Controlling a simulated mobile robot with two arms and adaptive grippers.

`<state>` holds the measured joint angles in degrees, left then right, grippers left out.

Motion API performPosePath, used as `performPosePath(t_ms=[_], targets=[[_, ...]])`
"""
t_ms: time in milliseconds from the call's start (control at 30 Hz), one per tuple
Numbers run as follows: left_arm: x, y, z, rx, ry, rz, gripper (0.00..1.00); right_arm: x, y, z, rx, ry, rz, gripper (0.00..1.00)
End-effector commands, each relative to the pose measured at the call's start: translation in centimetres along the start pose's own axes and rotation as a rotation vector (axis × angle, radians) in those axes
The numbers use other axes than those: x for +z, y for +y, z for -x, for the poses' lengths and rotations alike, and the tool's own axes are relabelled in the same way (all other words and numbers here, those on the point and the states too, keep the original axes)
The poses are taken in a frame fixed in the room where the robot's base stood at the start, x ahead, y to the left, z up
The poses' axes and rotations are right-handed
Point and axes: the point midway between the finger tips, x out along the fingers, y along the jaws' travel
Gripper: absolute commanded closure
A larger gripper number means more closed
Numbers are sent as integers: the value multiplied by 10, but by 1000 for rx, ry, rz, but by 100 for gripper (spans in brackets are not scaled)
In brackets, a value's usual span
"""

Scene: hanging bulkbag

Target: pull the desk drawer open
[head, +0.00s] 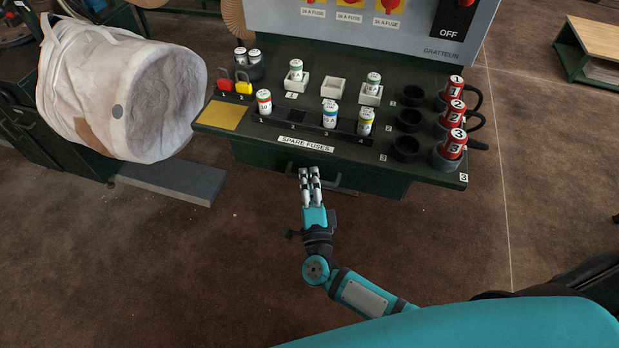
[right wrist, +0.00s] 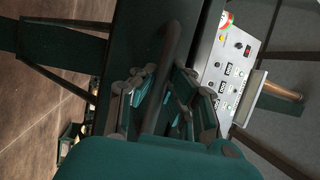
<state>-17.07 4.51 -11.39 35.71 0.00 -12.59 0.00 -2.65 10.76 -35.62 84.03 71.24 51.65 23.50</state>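The desk drawer (head: 370,188) is the dark green front under the desk top, below the "SPARE FUSES" label. Its dark bar handle (head: 338,187) runs across this front and also shows as a slanting bar in the right wrist view (right wrist: 177,38). The drawer looks closed. My right gripper (head: 309,172) is at the left part of the handle. In the right wrist view its fingers (right wrist: 167,80) lie on either side of the bar, with a gap between them; firm contact cannot be made out. My left gripper is not in view.
The desk top (head: 222,115) carries several fuses, two small padlocks (head: 234,86) and red numbered cylinders (head: 455,90) at the right. A white bulk bag (head: 90,85) hangs at the left, above a grey slab (head: 175,180). The brown floor before the desk is clear.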

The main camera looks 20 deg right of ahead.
Motion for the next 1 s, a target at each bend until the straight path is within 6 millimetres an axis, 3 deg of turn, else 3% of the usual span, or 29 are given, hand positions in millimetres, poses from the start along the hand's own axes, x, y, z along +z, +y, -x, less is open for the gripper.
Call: performPosePath(t_ms=[633, 867, 1000], targets=[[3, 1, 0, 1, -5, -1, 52, 2, 1, 6, 5, -1, 2, 100], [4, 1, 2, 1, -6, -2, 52, 14, -5, 36, 9, 0, 1, 100], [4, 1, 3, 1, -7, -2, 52, 27, -11, 67, 12, 0, 1, 100]])
